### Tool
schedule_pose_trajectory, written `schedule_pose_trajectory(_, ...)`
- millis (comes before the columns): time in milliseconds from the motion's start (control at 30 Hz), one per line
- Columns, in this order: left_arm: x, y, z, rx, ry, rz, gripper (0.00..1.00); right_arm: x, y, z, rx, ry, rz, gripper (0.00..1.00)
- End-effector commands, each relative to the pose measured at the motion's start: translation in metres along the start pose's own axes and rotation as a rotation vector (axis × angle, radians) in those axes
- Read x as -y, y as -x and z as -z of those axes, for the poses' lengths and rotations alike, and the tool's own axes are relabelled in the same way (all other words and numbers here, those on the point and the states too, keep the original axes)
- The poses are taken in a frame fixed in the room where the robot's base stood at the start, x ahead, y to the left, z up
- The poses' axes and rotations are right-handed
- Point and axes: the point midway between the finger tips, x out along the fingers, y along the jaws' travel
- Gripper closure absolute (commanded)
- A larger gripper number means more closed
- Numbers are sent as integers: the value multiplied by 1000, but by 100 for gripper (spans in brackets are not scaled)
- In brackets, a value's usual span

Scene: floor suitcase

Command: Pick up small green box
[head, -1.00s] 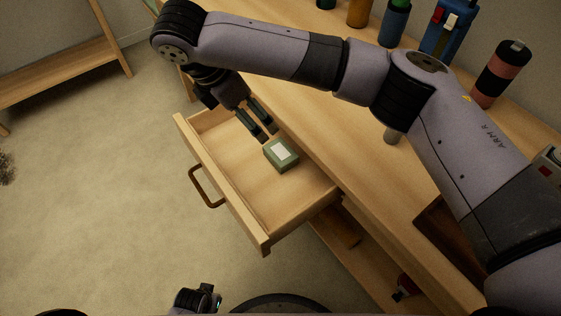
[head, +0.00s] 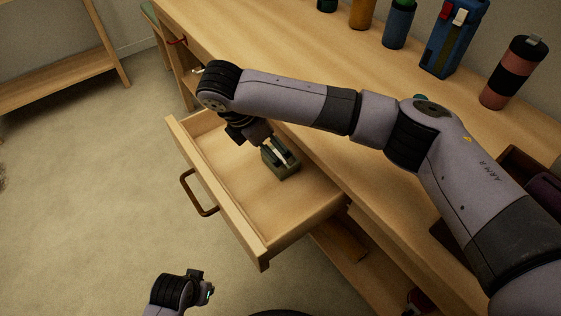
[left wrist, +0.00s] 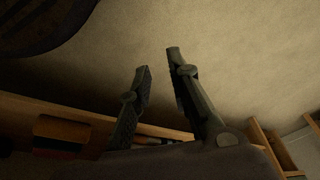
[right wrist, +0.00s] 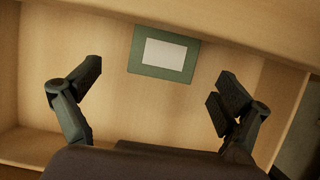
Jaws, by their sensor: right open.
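The small green box (head: 284,172) with a pale label lies in the open wooden drawer (head: 222,202). My right gripper (head: 283,153) is over the box in the head view and covers part of it. In the right wrist view, the box (right wrist: 165,52) lies ahead, between the lines of the two widely spread fingers and beyond their tips. The right gripper is open and empty, and the fingers do not appear to touch the box. My left gripper (left wrist: 158,60) has its fingertips apart with nothing between them; it is low, away from the drawer.
The wooden desktop (head: 330,90) runs above the drawer. Several bottles, such as a blue one (head: 455,38), stand along its back. The drawer's handle (head: 198,194) faces the open carpet. A wooden shelf (head: 60,85) stands at the far left.

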Motion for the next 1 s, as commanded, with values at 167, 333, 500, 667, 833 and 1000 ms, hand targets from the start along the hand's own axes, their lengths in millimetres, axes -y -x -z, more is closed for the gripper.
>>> schedule_pose_trajectory(167, 0, 7, 2, -4, 1, 1, 82, 0, -11, 0, -1, 0, -1, 5)
schedule_pose_trajectory(333, 2, 26, 9, -18, 2, 3, 82, 4, -34, 0, 0, 0, 0, 5)
schedule_pose_trajectory(500, 3, 46, 12, -27, 4, 5, 82, 5, -54, 0, 0, -1, 0, 5)
schedule_pose_trajectory(667, 3, 54, 13, -28, 4, 5, 82, 5, -60, 0, -1, -1, -1, 5)
schedule_pose_trajectory(833, 3, 54, 13, -27, 4, 5, 82, 5, -59, 0, -1, 0, -1, 5)
schedule_pose_trajectory(1000, 3, 54, 13, -27, 5, 5, 82, 5, -59, 0, -1, 0, -1, 16)
